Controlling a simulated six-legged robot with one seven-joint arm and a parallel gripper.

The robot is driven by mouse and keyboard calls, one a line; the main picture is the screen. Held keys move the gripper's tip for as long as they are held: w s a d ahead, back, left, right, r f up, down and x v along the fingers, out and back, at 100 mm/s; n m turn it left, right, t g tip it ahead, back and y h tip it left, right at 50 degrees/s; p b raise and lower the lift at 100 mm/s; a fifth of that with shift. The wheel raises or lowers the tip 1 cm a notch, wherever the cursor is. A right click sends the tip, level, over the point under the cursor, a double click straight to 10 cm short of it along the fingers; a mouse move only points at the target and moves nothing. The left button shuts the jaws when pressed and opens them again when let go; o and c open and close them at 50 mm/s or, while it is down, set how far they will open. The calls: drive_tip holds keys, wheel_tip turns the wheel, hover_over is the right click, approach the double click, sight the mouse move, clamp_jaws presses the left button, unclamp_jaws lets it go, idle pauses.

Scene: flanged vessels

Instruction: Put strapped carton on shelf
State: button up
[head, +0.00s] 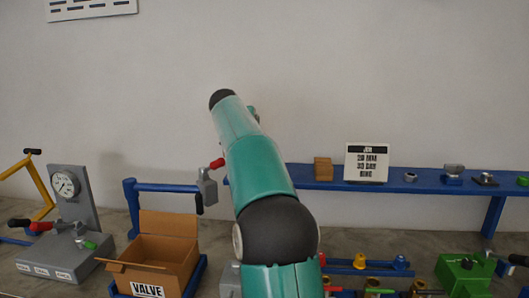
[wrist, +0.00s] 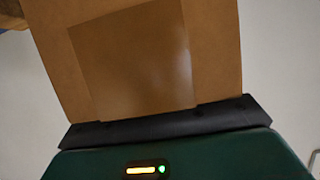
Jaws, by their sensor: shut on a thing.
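No strap shows on the part in view. My gripper (wrist: 165,122) is shut on it, its dark jaw edge against the carton's lower edge. In the head view my raised arm hides the gripper and the held carton. The blue shelf (head: 420,187) runs along the wall at the right. A small brown box (head: 323,168) stands near its left end.
The shelf also bears a white sign (head: 366,163) and several small metal parts. A clear stretch lies left of the small box. Below stand an open box marked VALVE (head: 160,255), a gauge stand (head: 65,220) and a green block (head: 465,274).

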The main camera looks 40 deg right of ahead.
drive_tip(key=d, duration=0.1)
drive_tip(key=s+d, duration=0.1)
drive_tip(key=d+f, duration=0.1)
drive_tip(key=shift+s+d, duration=0.2)
drive_tip(key=shift+s, duration=0.1)
drive_tip(key=s+d+f, duration=0.1)
drive_tip(key=d+f, duration=0.3)
drive_tip(key=f, duration=0.5)
drive_tip(key=shift+d, duration=0.3)
drive_tip(key=shift+f, duration=0.1)
drive_tip(key=o, duration=2)
drive_tip(key=shift+f, duration=0.25)
drive_tip(key=shift+c, duration=0.2)
